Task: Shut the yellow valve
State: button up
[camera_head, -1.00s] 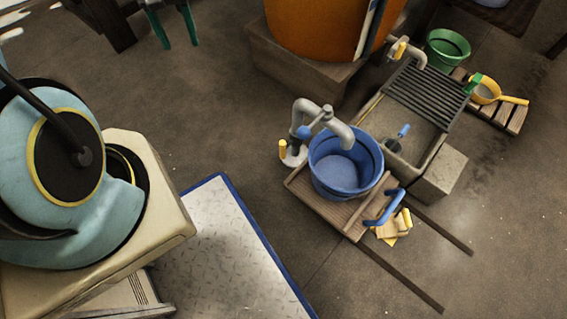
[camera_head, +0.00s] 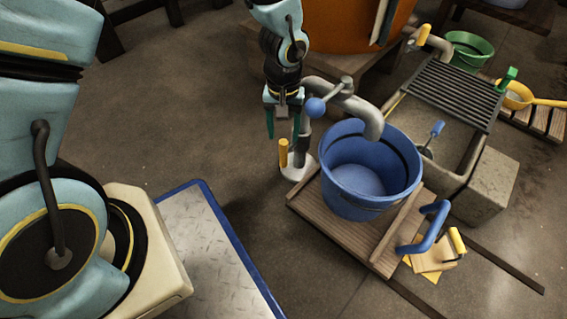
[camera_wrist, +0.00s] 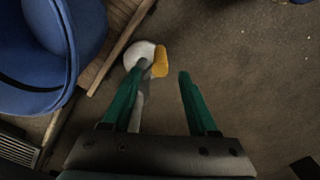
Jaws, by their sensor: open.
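A yellow handle (camera_head: 283,152) stands upright beside the white round base (camera_head: 300,166) of the grey standpipe. In the wrist view this yellow handle (camera_wrist: 160,61) lies beyond my fingertips, between their lines and nearer the left one. Another yellow handle (camera_head: 424,34) sits on the pipe by the orange vat. I cannot tell which one is the valve named. My gripper (camera_head: 283,130) has green fingers, is open and empty, and points down above the standpipe base. In the wrist view my gripper (camera_wrist: 162,73) shows its fingers apart, the left one overlapping the standpipe.
A blue bucket (camera_head: 365,206) stands on a wooden cart (camera_head: 310,202) under the spout, right of my gripper. The standpipe has a blue-knobbed lever (camera_head: 316,107) close to my gripper. A stone sink (camera_head: 465,143) is further right. The floor left of the standpipe is clear.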

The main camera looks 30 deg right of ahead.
aim_at(283, 156)
notch_tip(283, 156, down, 10)
jog(key=b, duration=0.5)
jog(key=shift+f+b, duration=0.15)
jog(key=shift+b, duration=0.15)
grip_shut()
